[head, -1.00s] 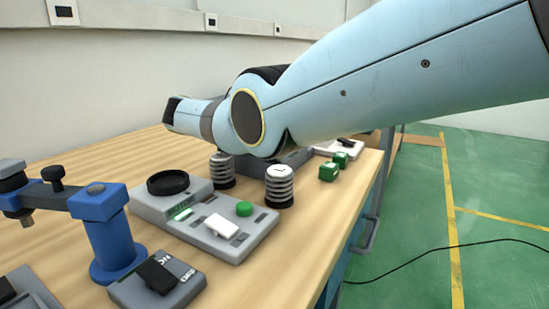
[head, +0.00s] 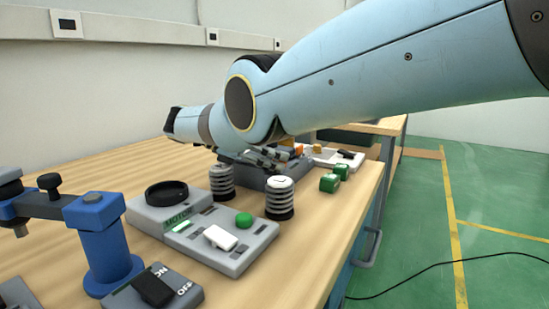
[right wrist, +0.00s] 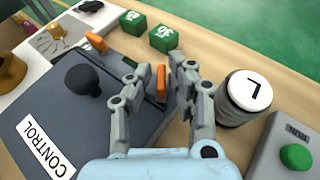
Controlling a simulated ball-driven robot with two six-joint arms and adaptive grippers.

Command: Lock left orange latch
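The grey control box (right wrist: 60,100) has a black ball knob (right wrist: 82,82) and a white CONTROL label. Two orange latches stand along its edge in the right wrist view: one (right wrist: 161,84) near the middle, between my fingers, and one (right wrist: 96,41) farther off at the upper left. My right gripper (right wrist: 160,65) is open, one finger on each side of the middle latch; whether either finger touches it I cannot tell. In the head view my right gripper (head: 262,158) is low over the box, partly hidden by my arm. My left gripper is not in view.
A ringed white-topped cylinder (right wrist: 246,92) stands close beside my right finger. Two green cubes (head: 331,182) lie past the box. The motor unit (head: 215,232), with a green button and white switch, and a blue stand (head: 106,245) are nearer. Bare table lies left of the box.

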